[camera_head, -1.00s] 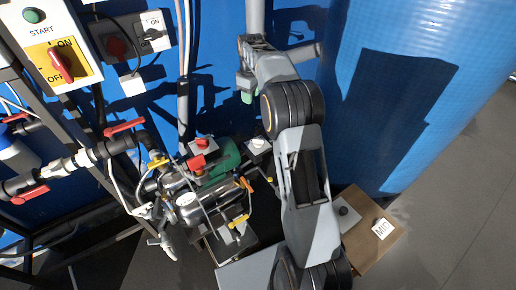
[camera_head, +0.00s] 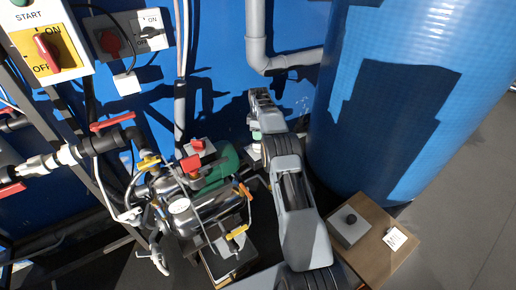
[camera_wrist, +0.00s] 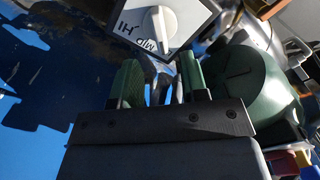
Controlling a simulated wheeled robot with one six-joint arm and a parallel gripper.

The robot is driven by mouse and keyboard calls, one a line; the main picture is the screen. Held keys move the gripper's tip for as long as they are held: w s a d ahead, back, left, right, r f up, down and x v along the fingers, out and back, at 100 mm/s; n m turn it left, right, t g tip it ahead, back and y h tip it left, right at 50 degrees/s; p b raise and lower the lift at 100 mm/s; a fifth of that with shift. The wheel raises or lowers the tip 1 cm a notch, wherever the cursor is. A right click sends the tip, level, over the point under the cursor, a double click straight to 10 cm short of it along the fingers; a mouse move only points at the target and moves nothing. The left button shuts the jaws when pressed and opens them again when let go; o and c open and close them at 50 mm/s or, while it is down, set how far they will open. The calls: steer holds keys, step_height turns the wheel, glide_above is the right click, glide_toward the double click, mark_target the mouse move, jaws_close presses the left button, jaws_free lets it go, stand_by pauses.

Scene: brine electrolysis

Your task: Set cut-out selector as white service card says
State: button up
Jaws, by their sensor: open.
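In the wrist view a white rotary selector knob (camera_wrist: 158,27) sits on a white-faced plate with a black border. The knob lies just beyond the fingertips, apparently not touched. In the head view my gripper (camera_head: 256,132) is low beside the green motor, and my arm hides the selector. A small white card (camera_head: 395,238) lies on a wooden box at the right; its writing is too small to read.
The green motor (camera_head: 222,165) and shiny pump (camera_head: 190,208) stand close left of my gripper. A red switch (camera_head: 197,147) is above them. A blue tank (camera_head: 350,150) stands right, a grey pipe (camera_head: 256,40) behind. The wooden box (camera_head: 375,255) carries a grey box with a black knob (camera_head: 351,219).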

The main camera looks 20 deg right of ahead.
mark_target(258, 144)
step_height(258, 144, down, 8)
steer(key=shift+r+b, duration=0.25)
steer(key=shift+b, duration=0.4)
jaws_close()
